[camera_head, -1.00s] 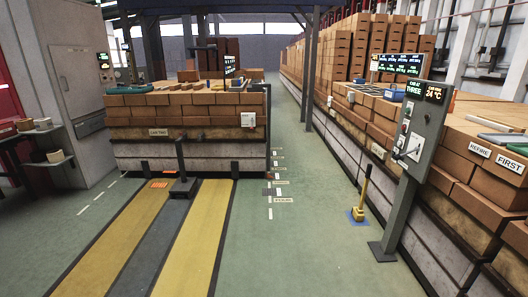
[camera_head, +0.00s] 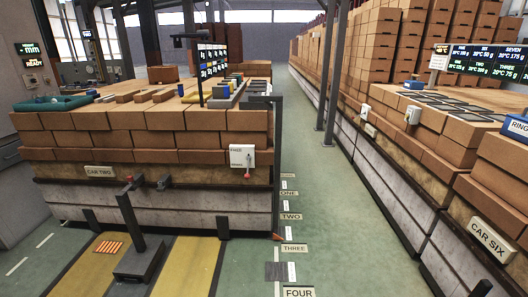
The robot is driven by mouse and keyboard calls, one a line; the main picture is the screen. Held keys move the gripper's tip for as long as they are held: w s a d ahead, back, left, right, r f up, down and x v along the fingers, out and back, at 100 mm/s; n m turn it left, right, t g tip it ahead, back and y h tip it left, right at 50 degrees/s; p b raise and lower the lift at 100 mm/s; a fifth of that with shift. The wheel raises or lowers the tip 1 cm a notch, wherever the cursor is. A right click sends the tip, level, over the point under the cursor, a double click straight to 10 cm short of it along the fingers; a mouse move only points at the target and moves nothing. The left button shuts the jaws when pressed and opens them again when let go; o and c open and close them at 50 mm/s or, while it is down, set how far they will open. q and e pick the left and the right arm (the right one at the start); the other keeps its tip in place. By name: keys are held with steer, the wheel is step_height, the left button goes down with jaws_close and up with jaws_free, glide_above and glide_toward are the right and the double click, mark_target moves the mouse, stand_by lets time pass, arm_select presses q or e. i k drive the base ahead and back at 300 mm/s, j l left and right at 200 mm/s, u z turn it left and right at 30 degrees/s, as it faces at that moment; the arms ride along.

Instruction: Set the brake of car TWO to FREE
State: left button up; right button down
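Car TWO is the brick-topped car at the left, with its name plate (camera_head: 100,171) on the near side. A white brake box (camera_head: 242,156) is fixed near the right end of that side. It carries small lettering, of which "FREE" at the top seems readable; the lower word is too small to tell. A lever with a red knob (camera_head: 247,176) hangs from the box, and the knob is at its lower end, away from the upper word. Neither of my grippers is in view.
A dark floor post (camera_head: 134,220) stands on a base between yellow strips in front of the car. Green floor with number plates (camera_head: 293,248) runs clear along the car's right. Another brick-laden car, marked CAR SIX (camera_head: 490,240), borders the aisle at right.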

mark_target(246, 176)
steer(key=i+l+u, duration=0.1)
steer(key=i+u, duration=0.2)
steer(key=i, duration=0.35)
steer(key=i+l+u, duration=0.25)
steer(key=i, duration=0.4)
steer(key=i+l+u, duration=0.3)
steer(key=i+l, duration=0.15)
steer(key=i, duration=0.2)
steer(key=i+l+u, duration=0.25)
steer(key=i+l, duration=0.25)
steer(key=i, duration=0.05)
